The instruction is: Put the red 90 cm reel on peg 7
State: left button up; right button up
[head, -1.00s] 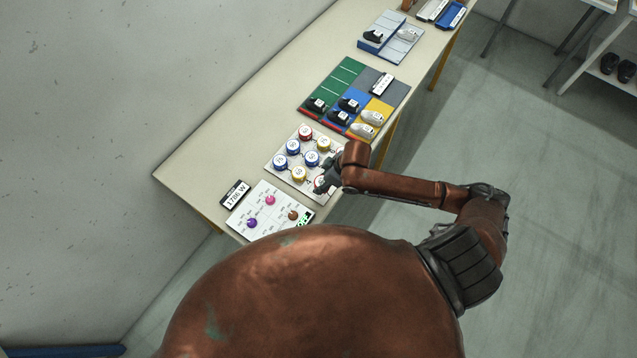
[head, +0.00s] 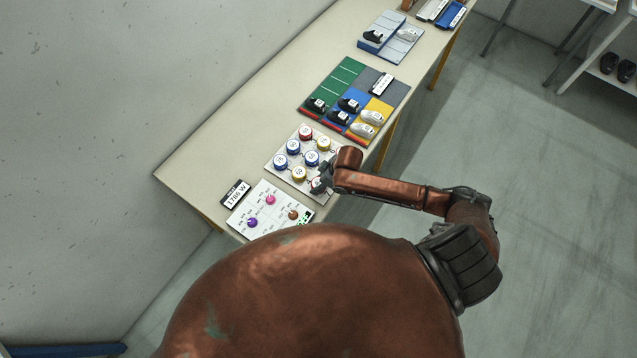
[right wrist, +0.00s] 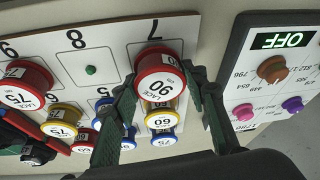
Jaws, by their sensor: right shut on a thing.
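The red 90 reel (right wrist: 158,82) is between the fingers of my right gripper (right wrist: 160,88) in the right wrist view, its white face with "90" toward the camera. My right gripper is shut on it, one finger on each side. The reel is just below the label 7 (right wrist: 154,29) and hides peg 7, so I cannot tell whether it is on the peg or above it. The white peg board (head: 272,168) is in the head view, with my right gripper (head: 321,184) at its front right corner. My left gripper is not in view.
Peg 8 (right wrist: 91,70) is bare and green. A red 75 reel (right wrist: 22,85) is at peg 9; yellow, blue and red reels fill other places. A knob panel (head: 266,211) with an OFF display (right wrist: 283,40) stands close beside the board. Shoe trays (head: 345,75) lie farther along the table.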

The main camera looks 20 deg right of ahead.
jog(key=shift+f, duration=0.25)
jog(key=o, duration=1.2)
jog(key=shift+f, duration=0.1)
jog(key=shift+c, duration=0.2)
jog(key=v, duration=1.3)
jog(key=shift+w, duration=0.2)
jog(key=shift+a, duration=0.1)
